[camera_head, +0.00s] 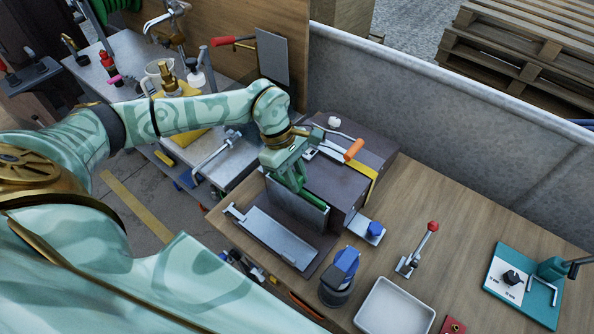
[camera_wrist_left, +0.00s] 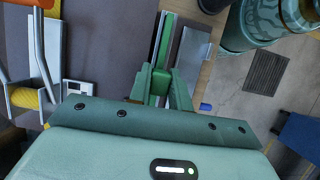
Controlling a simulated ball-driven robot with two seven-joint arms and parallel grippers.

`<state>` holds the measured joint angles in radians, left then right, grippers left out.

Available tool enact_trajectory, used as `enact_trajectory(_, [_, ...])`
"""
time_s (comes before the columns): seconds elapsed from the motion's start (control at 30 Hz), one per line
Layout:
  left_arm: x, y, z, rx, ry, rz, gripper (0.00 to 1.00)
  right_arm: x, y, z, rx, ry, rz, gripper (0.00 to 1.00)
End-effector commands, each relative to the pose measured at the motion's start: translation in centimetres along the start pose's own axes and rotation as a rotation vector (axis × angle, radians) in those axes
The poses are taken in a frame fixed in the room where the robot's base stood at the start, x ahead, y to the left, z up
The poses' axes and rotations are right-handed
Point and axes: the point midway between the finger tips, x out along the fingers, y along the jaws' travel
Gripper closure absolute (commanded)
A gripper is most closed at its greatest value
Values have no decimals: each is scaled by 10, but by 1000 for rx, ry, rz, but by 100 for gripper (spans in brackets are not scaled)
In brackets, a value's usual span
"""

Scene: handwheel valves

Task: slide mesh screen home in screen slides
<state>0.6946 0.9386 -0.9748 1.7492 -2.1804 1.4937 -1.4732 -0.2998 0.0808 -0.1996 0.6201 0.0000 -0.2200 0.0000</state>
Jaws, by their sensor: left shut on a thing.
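My left gripper (camera_head: 292,184) is shut on the green top edge of the mesh screen (camera_head: 296,208), a thin grey panel held roughly upright. The screen slides (camera_head: 272,238) appear as a pale metal tray with raised ends on a dark base, just in front of the screen. The screen's lower edge is close to the slides; I cannot tell whether it touches them. My right gripper is not in view.
A dark box (camera_head: 345,178) with an orange-handled lever (camera_head: 353,150) stands just behind the screen. A blue-topped knob (camera_head: 374,230), a blue clamp-like part (camera_head: 341,273), a red-knobbed lever (camera_head: 420,247) and a white tray (camera_head: 396,308) lie to the right. Bare wood is beyond.

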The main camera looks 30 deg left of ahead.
Motion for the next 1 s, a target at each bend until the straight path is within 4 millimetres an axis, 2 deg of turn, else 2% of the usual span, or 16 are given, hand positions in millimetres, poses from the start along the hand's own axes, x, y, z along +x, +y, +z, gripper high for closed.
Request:
enact_trajectory(0.37, [15, 0, -6, 0, 0, 0, 100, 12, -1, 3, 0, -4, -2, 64])
enact_trajectory(0.4, [16, 0, -7, 0, 0, 1, 78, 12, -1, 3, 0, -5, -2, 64])
enact_trajectory(0.5, [14, 0, -6, 0, 0, 1, 55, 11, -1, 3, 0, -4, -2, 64])
enact_trajectory(0.83, [10, 0, -6, 1, 1, 1, 55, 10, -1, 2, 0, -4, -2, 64])
enact_trajectory(0.93, [-3, 1, -7, 1, 2, 3, 55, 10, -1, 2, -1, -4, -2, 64])
enact_trajectory(1.0, [-18, 1, -6, 2, 3, 5, 55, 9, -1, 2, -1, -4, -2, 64])
